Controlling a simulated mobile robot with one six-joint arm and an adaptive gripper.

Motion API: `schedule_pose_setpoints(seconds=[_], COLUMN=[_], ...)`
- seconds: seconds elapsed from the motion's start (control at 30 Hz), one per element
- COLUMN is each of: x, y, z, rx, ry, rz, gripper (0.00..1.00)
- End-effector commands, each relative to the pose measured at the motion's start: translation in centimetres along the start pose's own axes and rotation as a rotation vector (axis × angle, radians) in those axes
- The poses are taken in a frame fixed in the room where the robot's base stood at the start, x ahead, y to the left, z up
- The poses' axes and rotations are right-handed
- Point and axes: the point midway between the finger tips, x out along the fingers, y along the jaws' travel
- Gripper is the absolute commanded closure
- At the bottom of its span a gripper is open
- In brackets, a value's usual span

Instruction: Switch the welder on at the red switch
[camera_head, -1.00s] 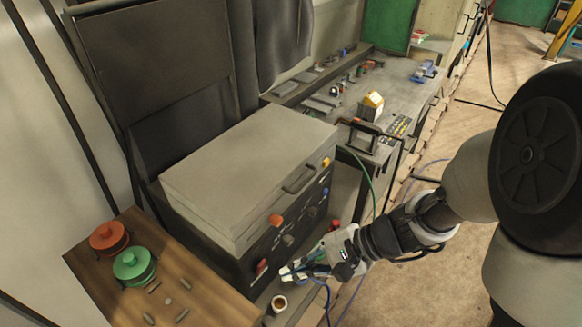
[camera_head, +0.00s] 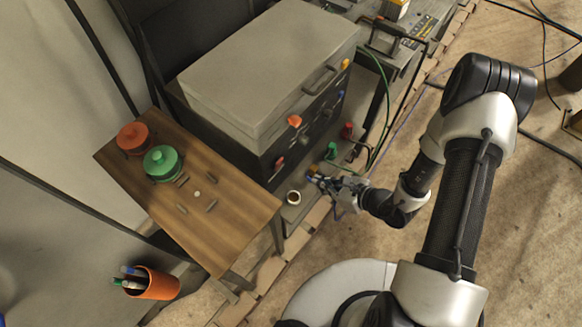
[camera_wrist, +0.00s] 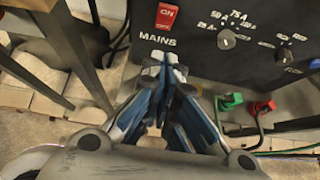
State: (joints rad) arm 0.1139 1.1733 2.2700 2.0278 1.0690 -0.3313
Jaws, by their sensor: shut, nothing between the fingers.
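The welder (camera_head: 250,75) is a grey box with a dark front panel, standing beside the wooden table. Its red switch (camera_wrist: 167,17) shows in the wrist view above the word MAINS, with ON on its upper part and a lower part whose label is partly legible. In the head view the red switch (camera_head: 279,163) is small on the panel's lower left. My gripper (camera_wrist: 166,62) is shut and empty, its fingertips just below the switch and the MAINS label in the picture. The head view shows my gripper (camera_head: 312,176) low in front of the panel; whether it touches is unclear.
Green (camera_wrist: 230,101) and red (camera_wrist: 262,107) cable plugs sit right of my gripper. Knobs (camera_wrist: 227,39) are on the panel. The wooden table (camera_head: 235,225) is at left. Open floor lies right.

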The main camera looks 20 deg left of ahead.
Motion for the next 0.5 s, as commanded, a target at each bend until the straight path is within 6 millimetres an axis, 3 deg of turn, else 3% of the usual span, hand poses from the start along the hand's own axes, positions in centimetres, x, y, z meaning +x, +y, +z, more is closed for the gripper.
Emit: schedule_pose_setpoints(seconds=[0.33, 0.5], x=[0.3, 2.4], y=[0.0, 0.2], z=[0.0, -0.1], rx=[-0.002, -0.003], ry=[-0.001, -0.001], rz=[0.001, 0.005], gripper=[1.0, 1.0])
